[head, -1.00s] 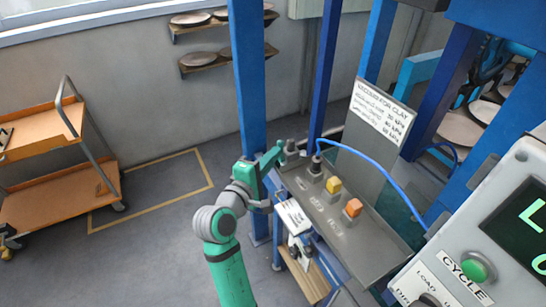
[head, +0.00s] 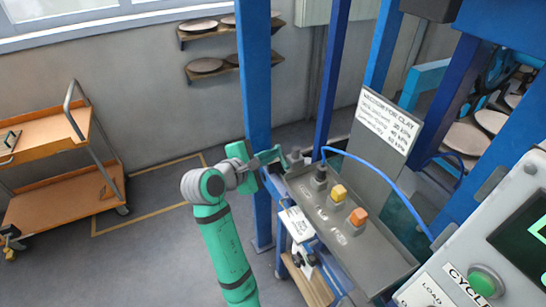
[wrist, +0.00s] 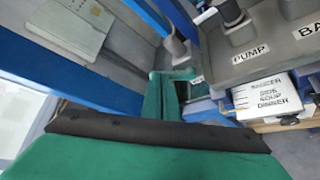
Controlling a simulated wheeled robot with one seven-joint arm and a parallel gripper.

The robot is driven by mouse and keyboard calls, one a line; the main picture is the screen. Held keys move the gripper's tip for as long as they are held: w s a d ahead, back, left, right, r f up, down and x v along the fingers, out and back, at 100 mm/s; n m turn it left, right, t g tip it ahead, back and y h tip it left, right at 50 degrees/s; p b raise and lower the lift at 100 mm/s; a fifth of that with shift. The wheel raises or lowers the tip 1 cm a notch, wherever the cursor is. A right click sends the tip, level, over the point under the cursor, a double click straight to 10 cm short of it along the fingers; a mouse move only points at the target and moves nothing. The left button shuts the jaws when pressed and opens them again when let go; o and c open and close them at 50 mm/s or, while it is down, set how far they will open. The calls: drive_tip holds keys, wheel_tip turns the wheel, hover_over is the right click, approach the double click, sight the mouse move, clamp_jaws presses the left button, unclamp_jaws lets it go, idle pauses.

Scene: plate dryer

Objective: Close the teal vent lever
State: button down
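My gripper (head: 270,156), green with slim fingers, reaches to the left end of the grey control panel (head: 350,232) in the head view. In the wrist view the green fingers (wrist: 172,100) appear close together, beyond the dark bar of my gripper body. A short teal bar (wrist: 172,74) crosses at their tips, beside the base of a grey knob; it may be the vent lever, but it blends with the green fingers. I cannot tell whether they touch or whether anything is between them. The lever's position is not clear.
The panel carries a grey knob (head: 295,157), a hose fitting (head: 320,175), a yellow button (head: 338,193) and an orange button (head: 357,217). A blue post (head: 257,90) stands just behind my gripper. A blue hose (head: 385,180) arches over the panel.

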drive_tip(key=shift+w+a+f, duration=0.25)
drive_tip(key=shift+w+f, duration=0.15)
drive_tip(key=shift+f, duration=0.1)
drive_tip(key=shift+w+a+f, duration=0.2)
drive_tip(key=shift+w+f, duration=0.2)
drive_tip(key=shift+f, duration=0.05)
drive_tip(key=shift+w+f, duration=0.1)
drive_tip(key=shift+f, duration=0.05)
drive_tip(key=shift+f, duration=0.15)
idle(0.4)
